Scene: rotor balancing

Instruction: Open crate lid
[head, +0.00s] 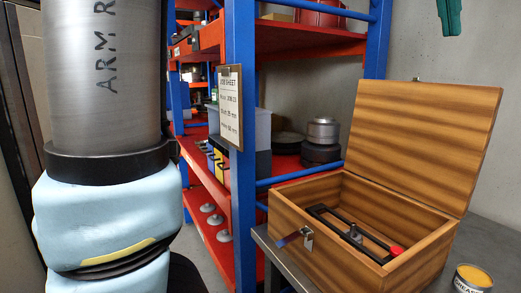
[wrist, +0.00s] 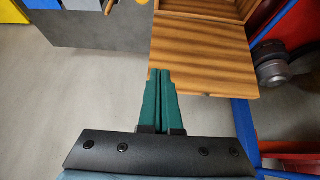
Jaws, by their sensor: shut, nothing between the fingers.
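The wooden crate (head: 340,240) stands on the grey table with its lid (head: 425,140) raised, leaning slightly back from upright on the far side. Inside are a black frame (head: 345,232) and a small red knob (head: 396,250). A metal latch (head: 307,238) is on the front wall. In the wrist view the lid (wrist: 200,55) lies beyond my fingertips, with part of the crate (wrist: 205,7) at the top edge. My gripper (wrist: 159,72) has its green fingers shut and empty; contact with the lid cannot be told. Green fingers also show above the lid in the head view (head: 449,15).
A grease tin (head: 473,278) stands right of the crate on the table (head: 490,235). A blue and red shelf rack (head: 240,100) with pots and boxes stands behind and left.

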